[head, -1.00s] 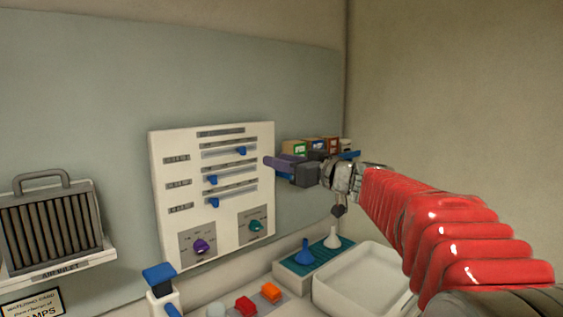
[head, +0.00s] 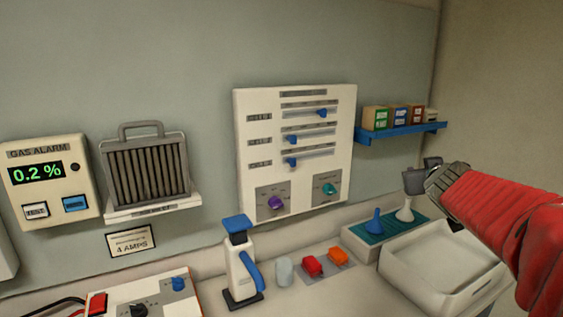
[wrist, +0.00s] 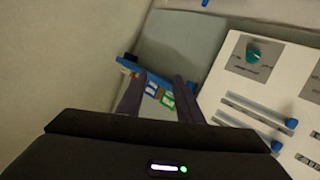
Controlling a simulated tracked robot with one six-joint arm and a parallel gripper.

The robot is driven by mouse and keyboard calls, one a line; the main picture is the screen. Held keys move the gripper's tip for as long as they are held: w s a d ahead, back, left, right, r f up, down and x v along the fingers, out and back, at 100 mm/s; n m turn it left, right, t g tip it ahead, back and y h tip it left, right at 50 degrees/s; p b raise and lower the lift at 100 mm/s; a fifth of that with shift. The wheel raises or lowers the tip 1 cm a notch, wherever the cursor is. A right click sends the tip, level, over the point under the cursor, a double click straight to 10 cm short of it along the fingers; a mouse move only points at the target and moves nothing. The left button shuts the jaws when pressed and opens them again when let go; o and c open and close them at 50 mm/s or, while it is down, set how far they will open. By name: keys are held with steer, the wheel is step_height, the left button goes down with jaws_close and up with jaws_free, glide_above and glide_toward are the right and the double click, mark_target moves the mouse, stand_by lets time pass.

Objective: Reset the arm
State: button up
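My gripper (head: 420,178) is at the right of the head view, at the end of my red-sleeved arm, in front of the wall and close above the white funnel (head: 405,211) as seen there. In the wrist view its two dark fingers (wrist: 158,98) stand apart with a gap between them. Nothing is held there. Small boxes on the blue shelf (head: 405,132) show through the gap, well beyond the fingertips.
The white slider panel (head: 263,165) is on the wall left of my gripper. A white tray (head: 480,288) lies below my arm. A blue funnel (head: 375,222), a blue-topped dispenser (head: 240,270) and red and orange blocks stand on the bench. A gas alarm (head: 48,182) hangs far left.

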steer(key=s+a+f+m+g, duration=0.1)
steer(key=s+a+f+g, duration=0.25)
steer(key=s+f, duration=0.45)
steer(key=s+a+f+g, duration=0.2)
steer(key=s+f+g, duration=0.2)
steer(key=s+f, duration=0.5)
steer(key=s+a+f+n+g+y, duration=0.1)
steer(key=s+a+f+y, duration=0.2)
steer(key=s+a, duration=1.1)
steer(key=s+y, duration=0.1)
steer(key=s, duration=0.3)
steer(key=shift+f, duration=0.2)
steer(key=shift+s+g, duration=0.1)
steer(key=shift+g, duration=0.15)
